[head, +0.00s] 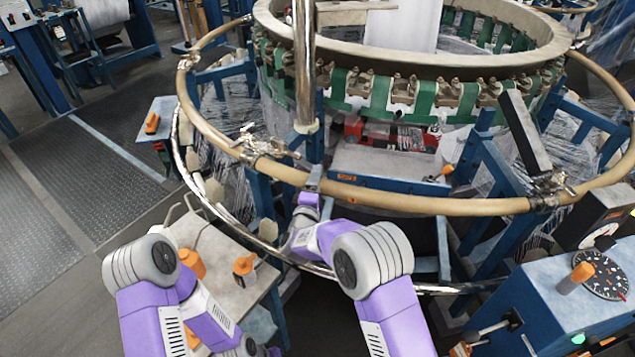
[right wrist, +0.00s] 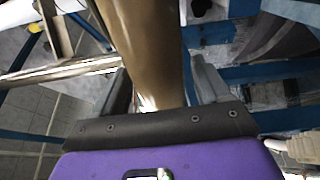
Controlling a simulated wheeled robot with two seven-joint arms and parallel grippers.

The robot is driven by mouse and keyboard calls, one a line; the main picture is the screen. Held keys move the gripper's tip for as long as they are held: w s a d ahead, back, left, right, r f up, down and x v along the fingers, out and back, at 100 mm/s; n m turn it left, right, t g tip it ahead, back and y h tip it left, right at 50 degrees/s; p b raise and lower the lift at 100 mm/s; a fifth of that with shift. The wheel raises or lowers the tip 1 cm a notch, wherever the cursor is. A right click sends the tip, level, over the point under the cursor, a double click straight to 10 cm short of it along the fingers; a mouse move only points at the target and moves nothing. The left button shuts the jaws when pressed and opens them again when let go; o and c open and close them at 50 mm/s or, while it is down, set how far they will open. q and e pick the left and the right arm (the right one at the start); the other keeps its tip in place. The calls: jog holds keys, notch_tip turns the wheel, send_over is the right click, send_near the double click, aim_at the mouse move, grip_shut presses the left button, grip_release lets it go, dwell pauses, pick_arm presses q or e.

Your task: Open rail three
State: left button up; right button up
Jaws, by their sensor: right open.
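A tan tubular rail (head: 430,206) curves around the front of the loom at about the height of my right gripper. I see no number marking it as rail three. My right gripper (head: 309,196) is at the rail's front left section, by a metal clamp (head: 262,150). In the right wrist view the tan rail (right wrist: 146,45) runs between the two open fingers (right wrist: 165,88). Whether the fingers touch it I cannot tell. A thinner chrome rail (head: 200,192) curves lower down. My left arm is folded at the lower left, with its gripper out of view.
The loom ring (head: 460,68) with green parts stands behind the rail. A table (head: 225,265) with orange-handled tools is at left. A blue control box (head: 560,295) with a dial stands at right. A vertical chrome post (head: 304,70) rises above my right gripper.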

pick_arm(q)
jog(key=shift+f, duration=0.2)
pick_arm(e)
jog(key=shift+x, duration=0.85)
jog(key=shift+c, duration=0.4)
